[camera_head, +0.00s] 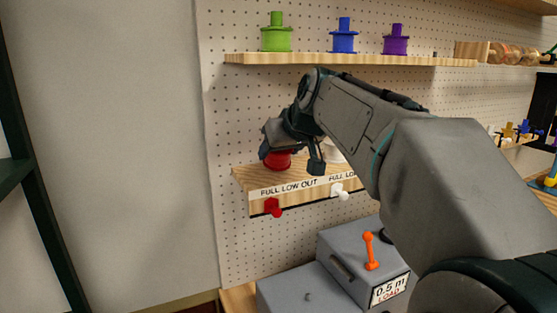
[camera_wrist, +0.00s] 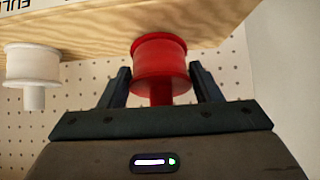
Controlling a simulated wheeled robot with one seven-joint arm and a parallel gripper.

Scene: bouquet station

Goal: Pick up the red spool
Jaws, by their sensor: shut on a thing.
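The red spool (camera_head: 278,160) is on the lower wooden shelf of the pegboard, at its left part, in the head view. My gripper (camera_head: 275,148) is at the spool from above and partly hides it. In the wrist view the red spool (camera_wrist: 160,62) is between the two dark fingers of my gripper (camera_wrist: 160,90), which are shut on its narrow stem. The wide part of the spool is at the shelf (camera_wrist: 100,25); I cannot tell whether it still touches the wood.
A white spool (camera_wrist: 32,65) stands beside the red one, mostly behind my arm in the head view. Green (camera_head: 276,35), blue (camera_head: 343,38) and purple (camera_head: 396,41) spools stand on the upper shelf (camera_head: 300,59). Red (camera_head: 273,207) and white (camera_head: 340,191) knobs stick out below. Grey boxes (camera_head: 312,289) sit underneath.

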